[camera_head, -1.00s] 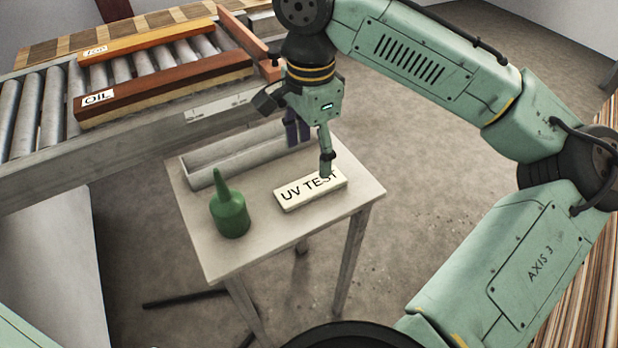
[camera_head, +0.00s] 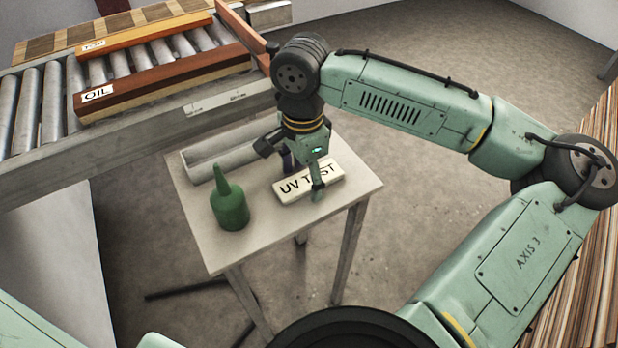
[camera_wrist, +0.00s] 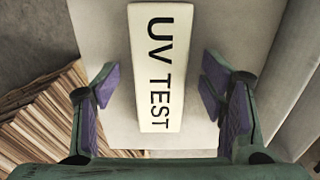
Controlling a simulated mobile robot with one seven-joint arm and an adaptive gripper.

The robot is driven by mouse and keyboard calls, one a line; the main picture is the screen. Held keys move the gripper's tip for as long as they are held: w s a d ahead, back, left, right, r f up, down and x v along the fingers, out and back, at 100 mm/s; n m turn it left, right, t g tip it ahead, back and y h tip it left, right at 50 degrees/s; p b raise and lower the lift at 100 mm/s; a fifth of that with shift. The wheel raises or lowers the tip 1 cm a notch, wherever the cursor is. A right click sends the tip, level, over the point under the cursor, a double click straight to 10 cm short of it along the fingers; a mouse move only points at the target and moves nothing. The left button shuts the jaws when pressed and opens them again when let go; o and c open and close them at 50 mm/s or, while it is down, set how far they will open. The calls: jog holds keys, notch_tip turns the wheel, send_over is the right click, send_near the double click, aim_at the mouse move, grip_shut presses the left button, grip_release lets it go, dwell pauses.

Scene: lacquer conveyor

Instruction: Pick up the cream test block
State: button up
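The cream test block (camera_head: 293,190), marked "UV TEST", lies flat on a small pale side table (camera_head: 262,238). In the wrist view the block (camera_wrist: 157,30) runs lengthwise between the two purple-padded fingers of my gripper (camera_wrist: 162,95), with a gap on each side. My gripper (camera_head: 303,180) is low over the block in the head view, pointing down. One finger is in front of the block and the other is behind it. The fingers are open and hold nothing. The exact height of the fingertips above the table is hard to tell.
A green bottle (camera_head: 230,207) with a pointed nozzle stands left of the block. A grey open trough (camera_head: 200,168) lies along the table's back edge. Behind is a roller conveyor (camera_head: 50,105) with a board marked "OIL" (camera_head: 165,85). The table's right corner is clear.

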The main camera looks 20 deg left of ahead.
jog(key=c, duration=1.2)
jog(key=shift+r, duration=0.1)
